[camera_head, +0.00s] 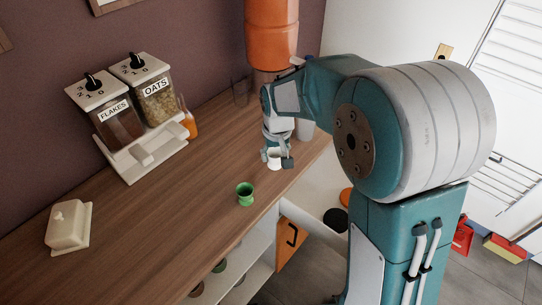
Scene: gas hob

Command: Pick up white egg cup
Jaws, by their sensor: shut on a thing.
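The white egg cup (273,163) is small and pale, and it shows between the fingers of my gripper (277,161). My gripper points down over the right part of the wooden counter and is shut on the egg cup. The fingers and the arm cover part of the cup. I cannot tell whether the cup's base touches the counter.
A green egg cup (244,194) stands near the counter's front edge, left of my gripper. A butter dish (69,226) is at the far left. Flakes and oats dispensers (141,151) stand by the wall. The middle of the counter (170,220) is clear.

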